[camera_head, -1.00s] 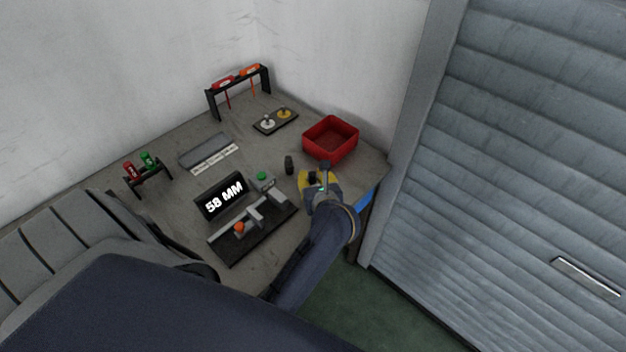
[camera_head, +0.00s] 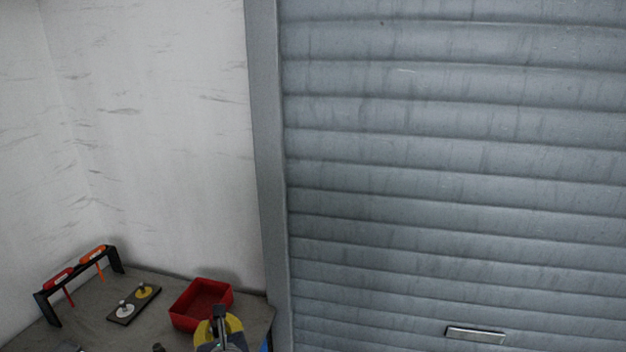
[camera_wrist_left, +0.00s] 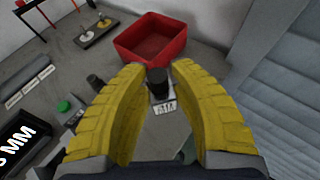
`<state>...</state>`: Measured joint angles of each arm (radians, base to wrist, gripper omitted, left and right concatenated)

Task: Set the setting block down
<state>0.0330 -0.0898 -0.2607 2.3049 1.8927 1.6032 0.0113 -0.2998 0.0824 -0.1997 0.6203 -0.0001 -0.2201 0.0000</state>
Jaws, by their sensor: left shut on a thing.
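My left gripper (camera_head: 221,320) shows at the bottom edge of the head view, in front of the red bin. In the left wrist view its two yellow fingers (camera_wrist_left: 160,72) close around a small block with a dark round knob and a grey labelled face, which I take as the setting block (camera_wrist_left: 163,104). The block sits between the fingertips, with bench surface behind it. Whether it touches the bench cannot be told. My right gripper is in no view.
A red bin (camera_head: 201,304) stands just beyond the gripper. A dark cylinder (camera_wrist_left: 95,83) stands left of the fingers, near a green button (camera_wrist_left: 63,106) and a display (camera_wrist_left: 15,145). A black tray (camera_head: 134,305) and tool rack (camera_head: 80,280) stand left. A grey shutter (camera_head: 450,180) rises at right.

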